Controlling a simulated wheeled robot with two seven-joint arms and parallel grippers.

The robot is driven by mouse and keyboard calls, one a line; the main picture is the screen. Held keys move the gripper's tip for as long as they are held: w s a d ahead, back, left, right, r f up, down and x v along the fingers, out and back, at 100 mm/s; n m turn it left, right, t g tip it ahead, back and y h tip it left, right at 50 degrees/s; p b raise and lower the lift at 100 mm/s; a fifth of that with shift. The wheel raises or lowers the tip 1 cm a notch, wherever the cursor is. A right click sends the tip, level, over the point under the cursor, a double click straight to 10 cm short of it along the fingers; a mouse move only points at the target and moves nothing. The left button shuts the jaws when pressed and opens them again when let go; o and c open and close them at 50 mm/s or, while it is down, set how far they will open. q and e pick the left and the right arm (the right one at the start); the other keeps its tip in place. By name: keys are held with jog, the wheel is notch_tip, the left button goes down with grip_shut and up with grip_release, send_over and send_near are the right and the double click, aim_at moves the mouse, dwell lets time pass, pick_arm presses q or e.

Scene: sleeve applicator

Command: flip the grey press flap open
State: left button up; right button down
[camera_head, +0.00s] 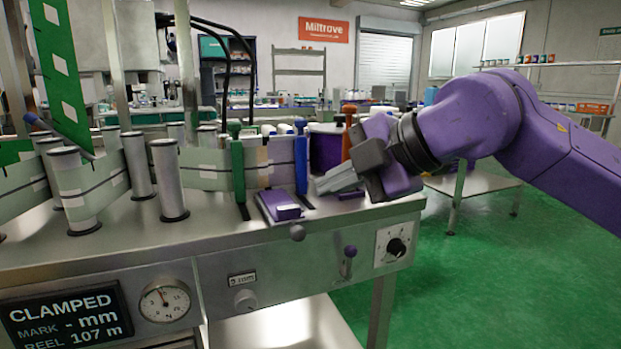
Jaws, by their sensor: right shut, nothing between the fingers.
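My right gripper (322,186) comes in from the right on its purple arm. Its grey fingers are shut with nothing between them. The fingertips point left, low over the machine's steel top, just right of a blue upright clamp (301,160) and a purple block with a pale label (280,205). I cannot clearly pick out the grey press flap; part of the area around the clamps is hidden behind my gripper. My left gripper is out of view.
A green clamp (237,165) and an orange-topped post (349,118) stand nearby. Steel rollers (168,180) carry a web on the left.

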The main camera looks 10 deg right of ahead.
jog(key=v, duration=0.6)
jog(key=shift+s+d+p, duration=0.2)
jog(key=shift+p, duration=0.2)
jog(key=shift+f, duration=0.1)
